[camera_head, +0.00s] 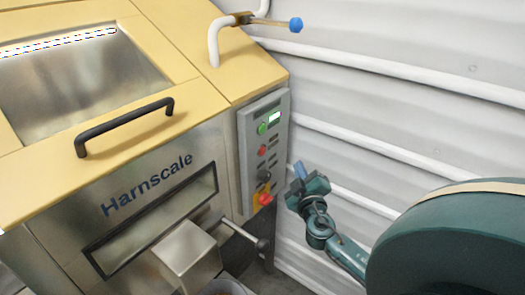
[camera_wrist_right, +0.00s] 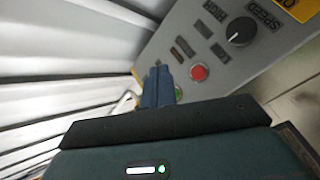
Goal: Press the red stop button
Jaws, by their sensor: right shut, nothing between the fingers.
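The grey control panel (camera_head: 277,110) is on the right front of the yellow and steel hopper. Its small red button (camera_head: 262,151) sits below a green button (camera_head: 262,128) and above a black knob (camera_head: 264,175). A larger red button (camera_head: 265,198) on a yellow backing is at the bottom. My right gripper (camera_head: 299,169) is shut and empty, just right of the panel. In the right wrist view its blue fingers (camera_wrist_right: 158,86) appear left of the small red button (camera_wrist_right: 199,72), partly covering the green button (camera_wrist_right: 179,94). Contact cannot be told. My left gripper is not visible.
A black handle (camera_head: 125,125) is on the hopper lid. A dark-knobbed lever (camera_head: 243,235) sticks out below the panel. A pipe with a blue-tipped valve lever (camera_head: 275,22) is above. A white corrugated wall (camera_head: 400,110) stands close on the right.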

